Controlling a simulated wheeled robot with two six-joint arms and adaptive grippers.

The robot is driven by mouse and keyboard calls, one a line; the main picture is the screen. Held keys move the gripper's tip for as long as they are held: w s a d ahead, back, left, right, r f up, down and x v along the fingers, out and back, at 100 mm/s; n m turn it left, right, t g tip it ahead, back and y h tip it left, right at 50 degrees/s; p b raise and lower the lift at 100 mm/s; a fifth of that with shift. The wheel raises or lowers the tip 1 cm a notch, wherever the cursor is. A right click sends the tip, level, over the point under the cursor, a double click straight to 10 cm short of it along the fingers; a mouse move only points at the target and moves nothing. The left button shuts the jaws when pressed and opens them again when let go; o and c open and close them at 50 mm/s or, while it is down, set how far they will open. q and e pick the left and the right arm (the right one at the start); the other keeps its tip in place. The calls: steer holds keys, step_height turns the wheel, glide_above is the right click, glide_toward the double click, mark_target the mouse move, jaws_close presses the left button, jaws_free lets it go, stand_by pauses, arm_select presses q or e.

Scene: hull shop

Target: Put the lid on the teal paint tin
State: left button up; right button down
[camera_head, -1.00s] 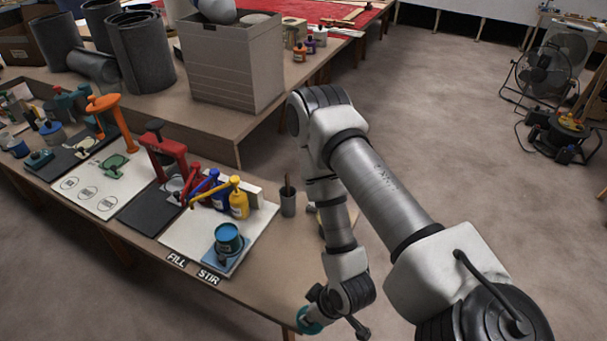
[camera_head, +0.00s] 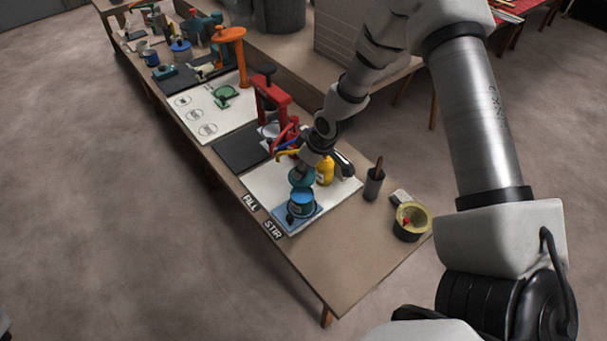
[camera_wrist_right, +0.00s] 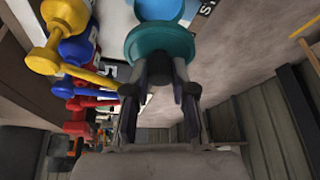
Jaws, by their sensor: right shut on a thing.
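The teal-blue paint tin (camera_head: 301,205) stands upright on a blue square pad (camera_head: 313,217) at the STIR end of the white board. My right gripper (camera_head: 304,163) comes down over it, shut on the round teal lid (camera_head: 300,178). The lid is just above the tin in the head view; whether they touch cannot be told. In the right wrist view the lid (camera_wrist_right: 160,43) sits at the fingertips (camera_wrist_right: 165,80). The tin (camera_wrist_right: 160,8) shows beyond it, its opening hidden by the lid. My left gripper is not in view.
A red press (camera_head: 270,97) is farther left. A dark cup (camera_head: 374,184) and a yellow-rimmed tin (camera_head: 410,221) stand to the right. The bench's front right corner is clear.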

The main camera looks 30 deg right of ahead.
mark_target(306, 179)
steer(key=shift+f+b, duration=2.95)
steer(key=shift+f, duration=0.25)
steer(key=shift+s+r+p, duration=0.1)
steer(key=shift+p, duration=0.2)
steer(key=shift+f, duration=0.2)
steer(key=shift+c, duration=2)
jaws_free()
